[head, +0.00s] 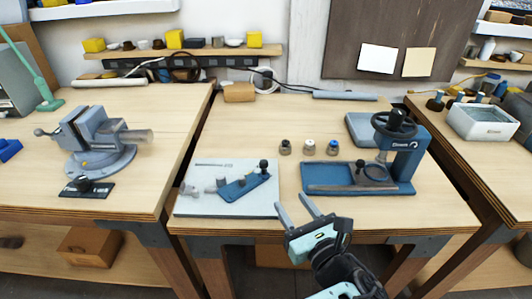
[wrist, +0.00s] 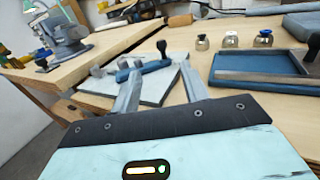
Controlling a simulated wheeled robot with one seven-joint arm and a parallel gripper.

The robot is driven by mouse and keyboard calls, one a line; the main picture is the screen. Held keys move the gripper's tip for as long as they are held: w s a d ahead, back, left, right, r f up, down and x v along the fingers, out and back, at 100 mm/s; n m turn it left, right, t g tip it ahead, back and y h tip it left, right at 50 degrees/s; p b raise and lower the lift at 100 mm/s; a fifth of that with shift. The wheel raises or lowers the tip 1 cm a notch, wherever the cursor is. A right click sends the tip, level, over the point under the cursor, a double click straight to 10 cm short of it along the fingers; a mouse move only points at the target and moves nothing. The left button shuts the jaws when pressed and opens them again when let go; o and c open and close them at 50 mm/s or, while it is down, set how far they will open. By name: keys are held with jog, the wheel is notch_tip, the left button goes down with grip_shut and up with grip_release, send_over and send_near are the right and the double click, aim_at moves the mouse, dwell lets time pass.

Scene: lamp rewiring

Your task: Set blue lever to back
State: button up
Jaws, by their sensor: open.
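A blue lever (head: 243,186) with a black knob (head: 263,165) lies across a light grey plate (head: 212,208) at the front left of the middle bench. It slants, with the knob end at the back right and the other end at the front left. In the wrist view the blue lever (wrist: 145,68) lies beyond the fingertips, its knob (wrist: 162,46) standing up. My gripper (head: 292,202) is open and empty, just right of the plate and in front of the lever, apart from it. In the wrist view my gripper (wrist: 158,68) points toward the plate.
A blue press (head: 405,155) with a handwheel and tray stands right of my gripper. Three small knobbed pieces (head: 309,147) stand behind, in a row. A vise (head: 95,140) sits on the left bench. Bare wood lies between plate and press.

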aim_at(266, 165)
jog(key=x, duration=1.6)
jog(key=shift+w+a, duration=0.1)
jog(key=shift+w, duration=0.1)
grip_shut()
